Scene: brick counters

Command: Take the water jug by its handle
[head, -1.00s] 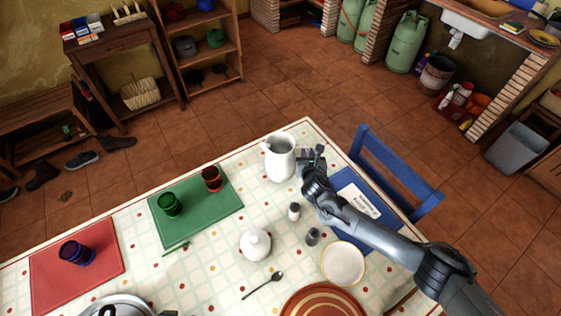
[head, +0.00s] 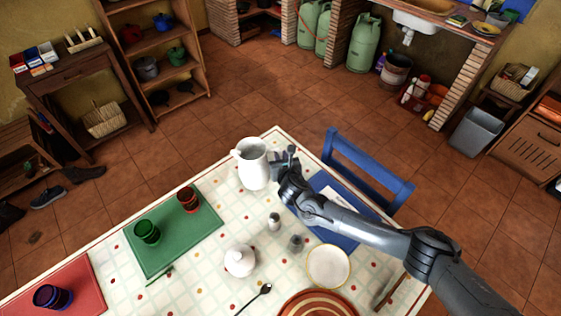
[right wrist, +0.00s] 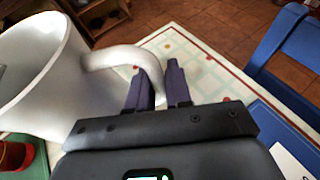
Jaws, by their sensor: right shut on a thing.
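The white water jug (head: 253,165) stands upright near the far corner of the table, its spout to the left. In the right wrist view the jug (right wrist: 45,85) fills the left side. Its handle (right wrist: 118,56) loops out to the right and passes between the two fingers. My right gripper (head: 284,163) is at the handle side of the jug; in the right wrist view the gripper (right wrist: 160,80) is shut on the handle. My left gripper does not show.
A blue placemat (head: 350,228) and blue chair (head: 372,170) are right of the jug. A salt shaker (head: 274,221), pepper shaker (head: 296,243), lidded white pot (head: 240,260) and white plate (head: 329,266) stand nearer. Two cups sit on a green mat (head: 180,242) to the left.

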